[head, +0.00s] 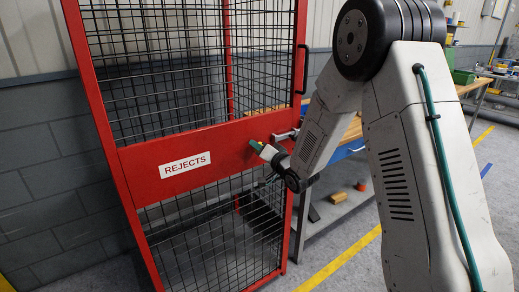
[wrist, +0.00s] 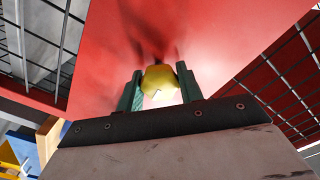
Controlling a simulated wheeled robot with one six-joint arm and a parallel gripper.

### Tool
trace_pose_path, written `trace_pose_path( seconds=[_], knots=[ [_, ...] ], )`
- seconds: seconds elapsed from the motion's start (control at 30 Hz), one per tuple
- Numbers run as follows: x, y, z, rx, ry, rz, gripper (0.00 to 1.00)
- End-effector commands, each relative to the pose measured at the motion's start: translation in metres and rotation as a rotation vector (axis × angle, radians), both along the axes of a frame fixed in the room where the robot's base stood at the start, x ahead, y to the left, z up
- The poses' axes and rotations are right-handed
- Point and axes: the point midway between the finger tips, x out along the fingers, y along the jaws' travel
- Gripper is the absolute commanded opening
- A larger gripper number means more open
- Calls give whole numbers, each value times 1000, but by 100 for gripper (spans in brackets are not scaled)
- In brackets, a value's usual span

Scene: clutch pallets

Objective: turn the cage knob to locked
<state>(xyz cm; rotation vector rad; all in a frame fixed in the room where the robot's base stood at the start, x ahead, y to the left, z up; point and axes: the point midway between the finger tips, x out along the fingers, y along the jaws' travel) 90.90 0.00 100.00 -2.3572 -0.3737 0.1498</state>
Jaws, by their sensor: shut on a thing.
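The cage (head: 230,133) is a red frame with black mesh, and a white REJECTS label (head: 185,165) is on its red cross panel. My gripper (head: 257,147) reaches in from the right to this panel, near its right end. In the wrist view my gripper (wrist: 160,86) has its two green fingers closed on the sides of a yellow knob (wrist: 157,78), in front of the red panel. A small pale mark shows on the knob, but I cannot tell its setting. The knob is hidden in the head view.
A grey bolt (head: 285,135) sits at the panel's right end, below a black door handle (head: 302,68). A workbench (head: 352,132) stands right behind the cage, with a wooden block (head: 338,197) on its lower shelf. Yellow floor lines (head: 340,262) cross open floor.

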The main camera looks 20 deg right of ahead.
Motion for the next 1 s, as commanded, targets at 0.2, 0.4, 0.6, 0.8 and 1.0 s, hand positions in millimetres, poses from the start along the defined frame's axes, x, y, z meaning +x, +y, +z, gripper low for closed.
trace_pose_path(
  seconds=[0.2, 0.4, 0.6, 0.8, 1.0],
  knots=[
    [0, 0, 0, 94, 30, -1, 14],
    [0, -1, 0, 136, 44, -1, 14],
    [0, -1, 0, 147, 46, -1, 14],
    [0, -1, 0, 147, 46, -1, 14],
    [0, -1, 0, 146, 47, -1, 58]
  ],
)
